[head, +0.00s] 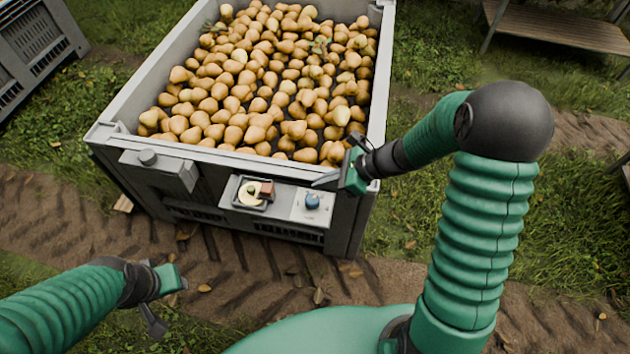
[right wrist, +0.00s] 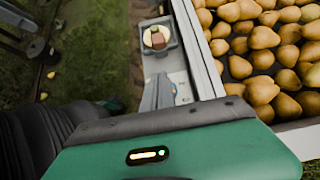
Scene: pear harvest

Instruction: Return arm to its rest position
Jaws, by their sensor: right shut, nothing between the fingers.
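My right gripper (head: 322,181) is shut and empty at the front right corner of the pear crate (head: 106,132). Its fingers point left, above the light panel on the crate's front ledge. In the right wrist view its grey fingers (right wrist: 158,92) show beside the crate wall, with nothing between them. My left gripper (head: 158,300) is low at the bottom left, over the ground and apart from the crate. Its finger gap is not clear. Many yellow-brown pears (head: 262,75) fill the crate.
The front ledge carries a small tray (head: 241,191) with a round cream item and a reddish block, and a blue round object (head: 312,201). Another grey crate (head: 40,45) stands at the upper left. A wooden bench (head: 560,28) is at the upper right. Grass and muddy ground lie around.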

